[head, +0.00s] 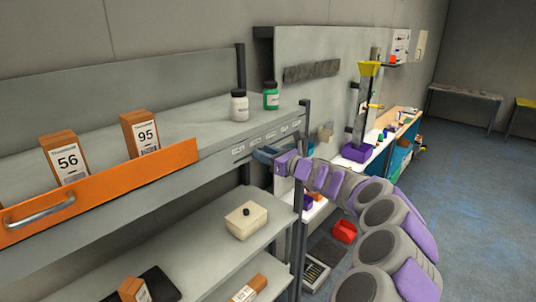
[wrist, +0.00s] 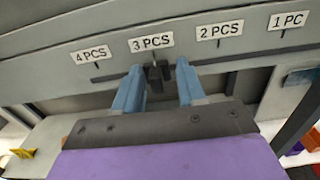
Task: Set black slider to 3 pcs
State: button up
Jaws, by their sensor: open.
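The black slider (wrist: 158,72) sits in a dark horizontal slot (wrist: 112,77) on the grey shelf edge. In the wrist view it is just below the "3 PCS" label (wrist: 151,42), roughly in line with it. The "4 PCS" label (wrist: 91,55) is to the left; the "2 PCS" (wrist: 220,30) and "1 PC" (wrist: 288,20) labels are to the right. My gripper (wrist: 158,80) is open, with one blue finger on each side of the slider; I cannot tell whether either touches it. In the head view my gripper (head: 266,153) is at the shelf edge and the slider cannot be made out.
A white bottle (head: 239,106) and a green bottle (head: 271,95) stand on the shelf above. Boxes marked 56 (head: 64,158) and 95 (head: 140,134) stand behind an orange drawer front (head: 110,190). A cream box (head: 246,220) is on the lower shelf. Open floor lies to the right.

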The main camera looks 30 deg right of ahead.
jog(key=shift+a+r, duration=0.1)
jog(key=shift+a, duration=0.3)
jog(key=shift+d, duration=0.15)
jog(key=b+v, duration=0.2)
jog(key=v, duration=1.5)
jog(key=shift+d, duration=0.1)
